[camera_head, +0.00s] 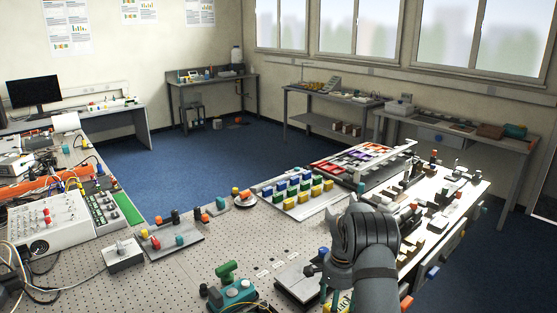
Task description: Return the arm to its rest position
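My arm (375,270) enters from the bottom edge, right of the middle, and reaches up over the test table. Its thick dark wrist (368,235) hangs over the table's right part. The perforated table top (215,258) spreads below and to the left.
A tray of blue, green and yellow blocks (298,193) lies beyond the wrist. Crowded fittings (430,200) stand on the right. A green and teal device (230,290) sits near the front. A control box (48,220) and cables fill the left.

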